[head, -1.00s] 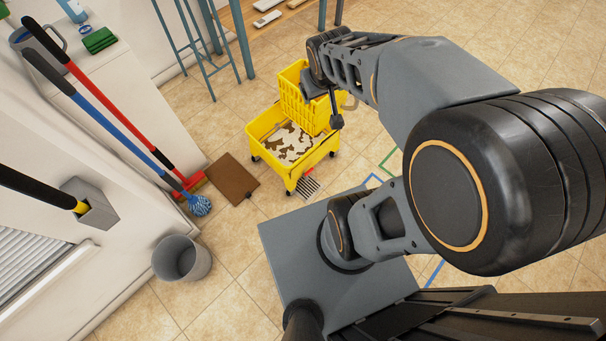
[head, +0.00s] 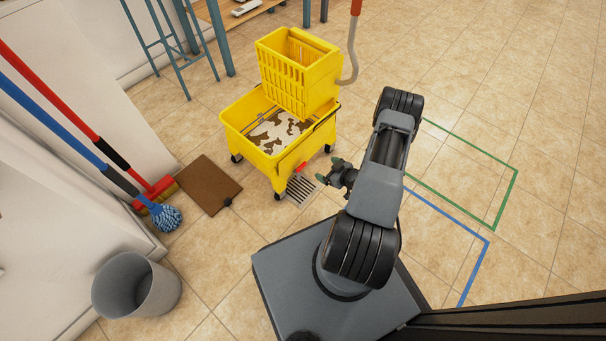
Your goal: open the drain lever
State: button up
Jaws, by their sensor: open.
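The yellow mop bucket (head: 238,118) stands on wheels on the tiled floor, with brown-and-white patched contents inside. A yellow wringer (head: 290,85) sits at its back. A small red lever (head: 300,168) shows low on the bucket's near right side, above the floor grate; it looks like the drain lever. My gripper (head: 329,170) is open and empty, with green fingertips, a little to the right of the red lever and apart from it in the picture. How far above the floor it is I cannot tell.
A floor drain grate (head: 300,190) lies just below the bucket. A brown mat (head: 208,185), a red broom (head: 155,190), a blue mop (head: 166,217) and a grey bin (head: 135,287) are at left. A grey wringer handle (head: 352,60) rises at right. Floor on the right is clear, with green and blue outlines.

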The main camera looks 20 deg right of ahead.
aim_at(301, 166)
jog(key=shift+t+y, duration=0.4)
jog(key=w+a+f+b, duration=0.1)
jog(key=w+f+b, duration=0.1)
jog(key=w, duration=0.1)
jog(key=w+a+f+b, duration=0.1)
jog(key=w+a+f, duration=0.1)
jog(key=f, duration=0.1)
jog(key=w+a+f+b, duration=0.2)
jog(key=w, duration=0.1)
jog(key=shift+w+a+f+b, duration=0.25)
jog(key=shift+w+f+b, duration=0.05)
jog(key=shift+f+b, duration=0.05)
jog(key=shift+x, duration=0.85)
jog(key=shift+r, duration=0.1)
jog(key=c, duration=0.9)
